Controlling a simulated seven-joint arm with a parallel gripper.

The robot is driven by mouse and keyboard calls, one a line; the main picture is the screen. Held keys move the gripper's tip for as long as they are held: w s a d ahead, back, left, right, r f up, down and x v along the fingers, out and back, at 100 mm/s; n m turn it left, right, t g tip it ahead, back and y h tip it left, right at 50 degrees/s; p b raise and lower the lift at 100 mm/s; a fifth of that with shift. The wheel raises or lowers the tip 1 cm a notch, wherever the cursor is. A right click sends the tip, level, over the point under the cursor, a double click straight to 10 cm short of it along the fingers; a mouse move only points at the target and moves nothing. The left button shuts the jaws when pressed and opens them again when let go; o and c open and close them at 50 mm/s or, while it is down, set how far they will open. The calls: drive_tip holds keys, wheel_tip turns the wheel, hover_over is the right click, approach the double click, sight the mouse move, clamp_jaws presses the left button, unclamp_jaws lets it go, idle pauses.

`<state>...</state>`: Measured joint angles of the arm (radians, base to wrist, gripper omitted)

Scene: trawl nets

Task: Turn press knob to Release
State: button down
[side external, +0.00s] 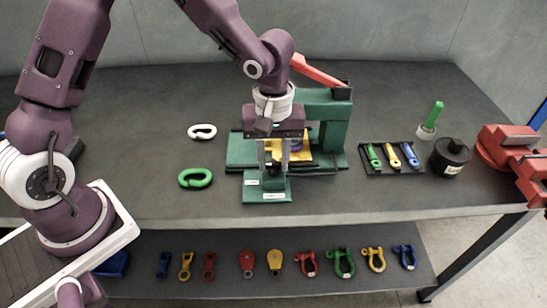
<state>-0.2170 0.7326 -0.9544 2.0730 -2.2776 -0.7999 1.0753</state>
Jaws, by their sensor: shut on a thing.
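The green press (327,128) stands at the middle of the bench, with a red lever (318,72) reaching up and left from its top. My gripper (273,167) points straight down at the front of the press. Its fingers are shut on the small dark press knob, which they mostly hide. The knob sits on a green front block (266,187) with small white labels, too small to read. The way the knob points cannot be made out. A yellow piece (296,155) lies in the press just behind and right of my fingers.
A white link (203,131) and a green link (195,178) lie left of the press. Several shackles lie on the lower shelf (350,272).

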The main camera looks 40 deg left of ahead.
drive_tip(key=shift+n, duration=0.3)
drive_tip(key=n, duration=0.3)
drive_tip(key=shift+n, duration=0.3)
drive_tip(key=n, duration=0.4)
drive_tip(key=shift+n, duration=0.3)
drive_tip(key=n, duration=0.4)
drive_tip(key=shift+r, duration=0.1)
drive_tip(key=shift+n, duration=2.5)
drive_tip(key=c, duration=1)
unclamp_jaws()
drive_tip(key=shift+c, duration=0.2)
